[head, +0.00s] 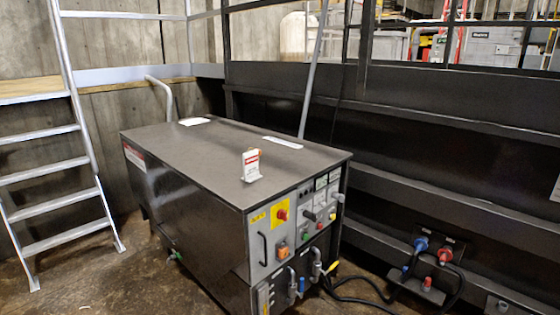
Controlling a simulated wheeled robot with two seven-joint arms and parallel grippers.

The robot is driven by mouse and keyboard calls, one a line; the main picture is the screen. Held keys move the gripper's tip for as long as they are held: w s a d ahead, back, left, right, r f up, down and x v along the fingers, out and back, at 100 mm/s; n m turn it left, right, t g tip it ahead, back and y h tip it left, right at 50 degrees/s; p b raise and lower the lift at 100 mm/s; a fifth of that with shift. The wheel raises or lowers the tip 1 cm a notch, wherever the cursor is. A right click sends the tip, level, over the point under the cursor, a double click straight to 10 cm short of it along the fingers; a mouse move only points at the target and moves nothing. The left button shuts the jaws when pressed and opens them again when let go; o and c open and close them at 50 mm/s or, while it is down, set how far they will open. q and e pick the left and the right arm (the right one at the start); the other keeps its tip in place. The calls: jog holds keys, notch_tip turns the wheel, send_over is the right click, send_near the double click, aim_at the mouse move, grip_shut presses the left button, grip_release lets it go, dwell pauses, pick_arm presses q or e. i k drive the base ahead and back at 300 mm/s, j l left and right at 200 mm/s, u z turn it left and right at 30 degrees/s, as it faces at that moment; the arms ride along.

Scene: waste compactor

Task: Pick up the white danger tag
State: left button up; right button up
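The white danger tag (251,165) with a red band stands upright on the dark top of the compactor's power unit (190,150), close to its front edge above the control panel. Its lower end rests on or in something small and grey that is too small to make out. Neither of my grippers is in the head view.
A control panel (297,220) with a red switch on yellow faces front. Two flat white items (282,143) (194,121) lie on the top. A metal ladder (62,150) stands left. A dark railed wall (430,150) runs behind and right. Cables (365,293) lie on the floor.

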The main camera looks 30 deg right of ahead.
aim_at(250, 159)
jog(key=i+j+z, duration=0.1)
jog(key=i+z, duration=0.3)
jog(key=i+j+z, duration=0.25)
jog(key=i+z, duration=0.2)
jog(key=i+j+z, duration=0.4)
jog(key=i, duration=0.15)
jog(key=i+j+z, duration=0.45)
jog(key=k, duration=0.1)
